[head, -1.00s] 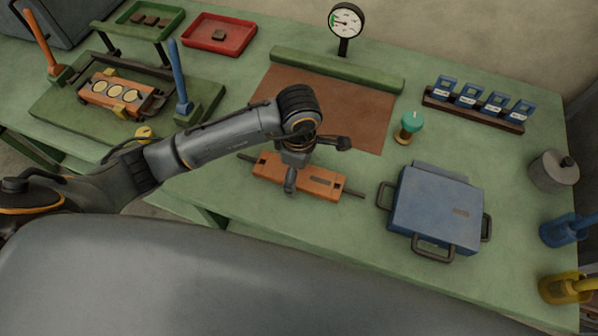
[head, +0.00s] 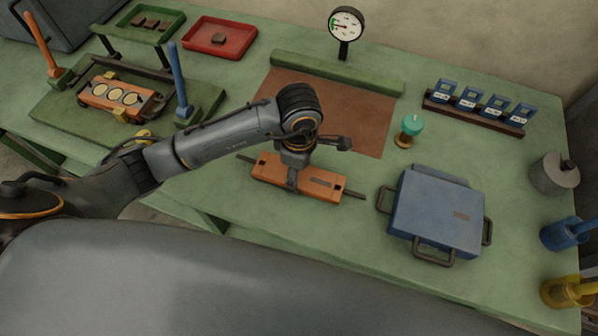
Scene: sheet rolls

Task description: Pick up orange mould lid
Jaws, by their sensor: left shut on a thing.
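The orange mould lid (head: 321,184) is a long orange block with a dark rod sticking out at each end. It lies on the green bench near the front edge, below the brown mat. My left gripper (head: 292,181) is over its middle, pointing down, and is shut on it. The fingers and arm hide part of the lid's middle. I cannot tell whether the lid touches the bench. The orange mould base (head: 103,101) with several pale round discs sits in the green fixture at the left. My right gripper is not in view.
A blue case (head: 436,212) with dark handles stands right of the lid. A teal-topped brass piece (head: 411,130) stands behind it. A dial gauge (head: 345,24) stands at the back. Blue (head: 184,90) and orange (head: 42,45) levers rise from the left fixture. The brown mat (head: 350,108) is bare.

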